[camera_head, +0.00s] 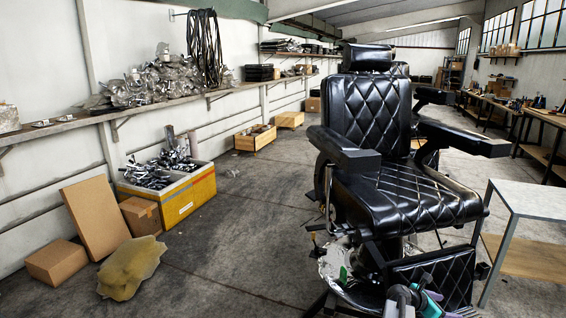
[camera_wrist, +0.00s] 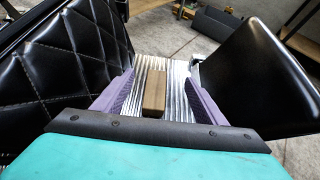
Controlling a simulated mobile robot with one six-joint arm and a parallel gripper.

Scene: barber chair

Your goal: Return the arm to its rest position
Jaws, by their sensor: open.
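My gripper (camera_wrist: 159,78) shows in the wrist view with two purple fingers spread apart, open, behind a teal housing. A ribbed silvery plate of the barber chair lies beyond the fingers. A small brown block (camera_wrist: 154,92) shows between the fingers; whether it touches them I cannot tell. In the head view my arm's teal and grey end (camera_head: 425,298) is low at the bottom edge, in front of the black barber chair (camera_head: 395,200). My fingers are not clear there, and most of the arm is out of frame.
Black quilted padding (camera_wrist: 70,60) is close on the left of the wrist view and a smooth black pad (camera_wrist: 255,75) on the right. A metal-framed table (camera_head: 530,200) stands right of the chair. Boxes and a yellow crate (camera_head: 170,200) line the left wall; floor between is clear.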

